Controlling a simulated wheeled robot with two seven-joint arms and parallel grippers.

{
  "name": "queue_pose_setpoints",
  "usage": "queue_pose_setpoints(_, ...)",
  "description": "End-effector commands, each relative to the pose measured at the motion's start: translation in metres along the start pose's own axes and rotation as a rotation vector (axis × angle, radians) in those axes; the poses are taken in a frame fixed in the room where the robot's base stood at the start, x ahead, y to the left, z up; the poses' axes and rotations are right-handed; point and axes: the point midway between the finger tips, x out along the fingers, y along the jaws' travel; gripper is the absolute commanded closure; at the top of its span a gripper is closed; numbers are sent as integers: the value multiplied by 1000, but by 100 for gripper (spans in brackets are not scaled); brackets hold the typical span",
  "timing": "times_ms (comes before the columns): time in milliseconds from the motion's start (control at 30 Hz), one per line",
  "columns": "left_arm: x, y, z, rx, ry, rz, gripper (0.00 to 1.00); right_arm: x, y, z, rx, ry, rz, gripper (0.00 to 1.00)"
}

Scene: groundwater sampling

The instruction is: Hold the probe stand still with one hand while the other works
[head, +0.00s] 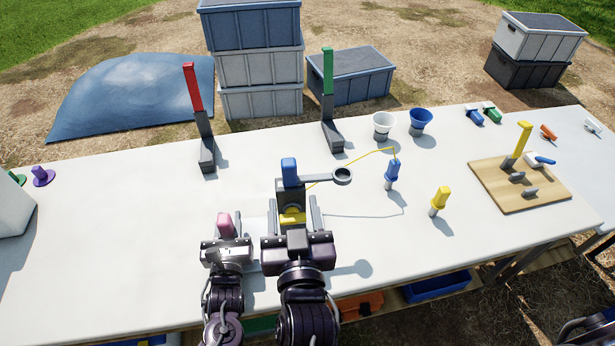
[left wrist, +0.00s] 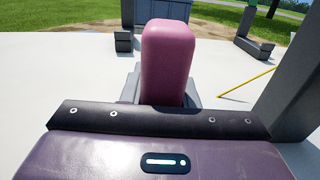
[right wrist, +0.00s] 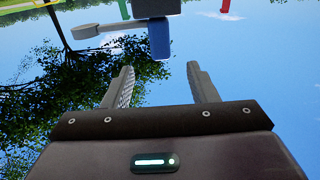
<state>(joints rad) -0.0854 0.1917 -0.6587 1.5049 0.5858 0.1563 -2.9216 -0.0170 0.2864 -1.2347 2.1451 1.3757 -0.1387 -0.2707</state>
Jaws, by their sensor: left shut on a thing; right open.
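The probe stand, with a blue-topped grey post (head: 289,172), a side arm ending in a ring (head: 342,176) and a yellow part (head: 292,217) low down, is near the table's front middle. My left gripper (head: 224,232) is shut on a pink block (head: 225,222), which stands upright between the fingers in the left wrist view (left wrist: 168,55). My right gripper (head: 294,215) is open, its fingers either side of the yellow part in the head view. In the right wrist view it is empty, with the blue top (right wrist: 159,38) beyond the fingertips.
Blue (head: 391,174) and yellow (head: 440,199) probes stand to the right by a thin yellow cable. Red (head: 193,88) and green (head: 328,72) posts and two cups (head: 383,123) are behind. A wooden board (head: 490,190) lies far right. The table's left is mostly clear.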

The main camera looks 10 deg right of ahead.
Motion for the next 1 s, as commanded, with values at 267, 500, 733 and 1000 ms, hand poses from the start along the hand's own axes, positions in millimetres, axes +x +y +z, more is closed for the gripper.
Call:
queue_pose_setpoints(267,0,0,0,0,-1,-1,100,42,0,-1,-6,5,1,47)
queue_pose_setpoints(500,0,0,0,0,-1,-1,100,71,0,1,-5,1,0,47)
queue_pose_setpoints(733,0,0,0,0,0,-1,100,83,0,0,-4,1,-1,47)
queue_pose_setpoints(1000,0,0,0,0,0,-1,100,84,0,1,-5,0,-1,47)
